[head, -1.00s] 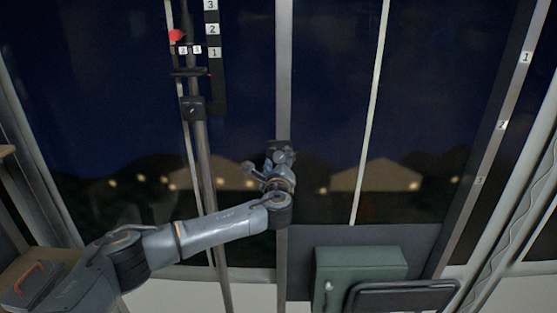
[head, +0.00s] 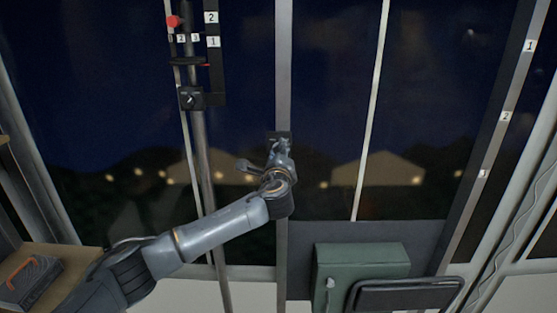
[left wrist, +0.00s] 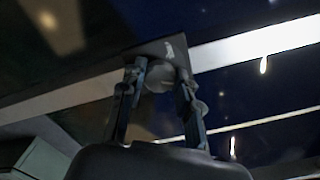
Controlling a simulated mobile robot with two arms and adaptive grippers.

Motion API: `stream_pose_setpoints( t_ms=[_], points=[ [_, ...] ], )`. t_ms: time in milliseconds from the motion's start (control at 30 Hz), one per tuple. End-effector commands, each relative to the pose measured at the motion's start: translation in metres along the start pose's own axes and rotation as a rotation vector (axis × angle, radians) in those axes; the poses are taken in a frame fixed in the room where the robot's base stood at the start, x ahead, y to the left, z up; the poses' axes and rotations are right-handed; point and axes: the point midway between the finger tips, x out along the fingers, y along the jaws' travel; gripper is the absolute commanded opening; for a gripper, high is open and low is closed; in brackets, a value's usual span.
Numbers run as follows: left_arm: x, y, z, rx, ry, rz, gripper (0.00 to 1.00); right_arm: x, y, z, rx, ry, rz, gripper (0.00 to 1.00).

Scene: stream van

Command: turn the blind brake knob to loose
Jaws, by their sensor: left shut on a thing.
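The blind brake knob (left wrist: 158,80) is a small round grey knob on a dark square plate (head: 277,136) on the pale upright post between the windows. The plate also shows in the left wrist view (left wrist: 160,48), with a small light mark on it. My left gripper (head: 281,149) is at the plate. In the left wrist view my left gripper (left wrist: 159,76) has one finger on each side of the knob and is shut on it. In the head view the fingers largely hide the knob, and I cannot read its setting. My right gripper is not in view.
A black box with a marked dial (head: 191,98) sits on a pole to the left, with number labels and a red knob (head: 173,21) above. A green box (head: 362,265) and a black-framed panel (head: 405,295) stand below right. An orange-handled case (head: 30,280) is lower left.

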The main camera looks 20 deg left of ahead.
Motion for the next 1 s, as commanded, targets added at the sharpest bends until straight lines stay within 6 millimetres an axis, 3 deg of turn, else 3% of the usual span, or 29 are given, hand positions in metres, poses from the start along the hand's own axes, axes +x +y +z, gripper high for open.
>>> stream_pose_setpoints(
  t_ms=[33,300,1000],
  points=[
    [0.0,0.007,-0.005,-0.05,0.001,0.002,0.01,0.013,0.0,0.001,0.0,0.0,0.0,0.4],
    [0.0,0.006,-0.004,-0.307,0.001,0.001,0.01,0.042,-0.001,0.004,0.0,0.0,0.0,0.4],
    [0.0,0.006,-0.004,-0.96,0.0,0.003,0.01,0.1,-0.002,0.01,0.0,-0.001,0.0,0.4]
  ],
)
